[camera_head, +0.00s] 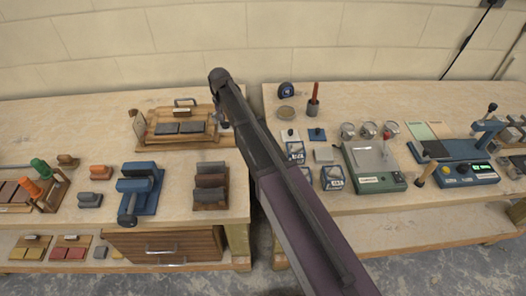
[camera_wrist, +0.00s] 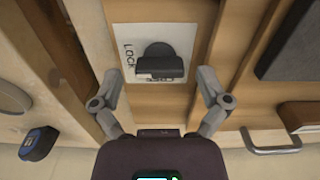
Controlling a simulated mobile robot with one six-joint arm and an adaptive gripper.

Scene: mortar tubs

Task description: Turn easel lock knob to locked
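The easel lock knob (camera_wrist: 160,66) is dark, with a raised bar lying crosswise in the wrist view. It sits on a white label plate (camera_wrist: 128,32) reading LOCK on the left; a second word below the bar is partly hidden. The wooden easel (camera_head: 150,132) stands at the back of the left bench in the head view; the knob cannot be made out there. My gripper (camera_wrist: 160,78) is open, its two fingers spread to the left and right of the knob with gaps on both sides. No contact with the knob shows.
Dark slabs (camera_head: 180,128) rest on the easel, and a metal handle (camera_wrist: 272,143) shows at its edge. A blue tape measure (camera_wrist: 38,143) lies nearby. A blue clamp (camera_head: 138,188) and brown rack (camera_head: 210,186) stand in front. A gap separates the two benches.

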